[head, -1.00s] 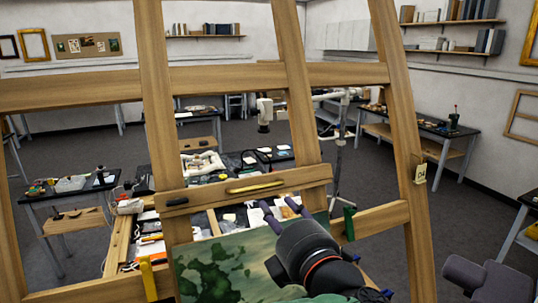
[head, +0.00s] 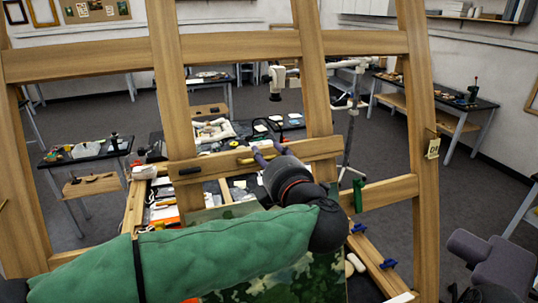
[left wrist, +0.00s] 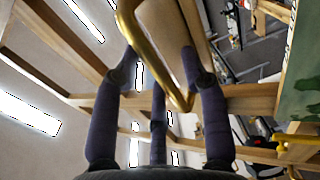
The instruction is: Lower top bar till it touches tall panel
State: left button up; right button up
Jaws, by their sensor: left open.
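The top bar (head: 215,166) is a short wooden crosspiece on the easel's two inner uprights, with a brass handle (head: 247,159) on its front. The tall panel (head: 318,275) is a green painted board below it, largely hidden by my left arm. A gap shows between the bar and the panel's upper edge at left. My left gripper (head: 267,151) is open at the handle's right end. In the left wrist view, its dark fingers (left wrist: 160,68) stand on either side of the brass handle (left wrist: 180,98), apart from a firm grip.
The large wooden easel frame (head: 85,61) spans the view, with a fixed crossbar above. A green block (head: 358,195) and blue knobs (head: 389,264) sit at the lower right. A cluttered workbench lies behind the easel.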

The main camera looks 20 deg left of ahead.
pick_arm(q)
jog(key=shift+w, duration=0.15)
grip_shut()
jog(key=shift+d+f+b, duration=0.1)
jog(key=shift+f+b, duration=0.35)
jog(key=shift+f, duration=0.15)
notch_tip(320, 180, down, 6)
jog(key=s+d+b, duration=0.1)
jog(key=s+b, duration=0.1)
jog(key=b, duration=0.2)
jog(key=shift+s+d+b, duration=0.3)
jog(key=shift+s+b, duration=0.05)
jog(key=shift+s, duration=0.05)
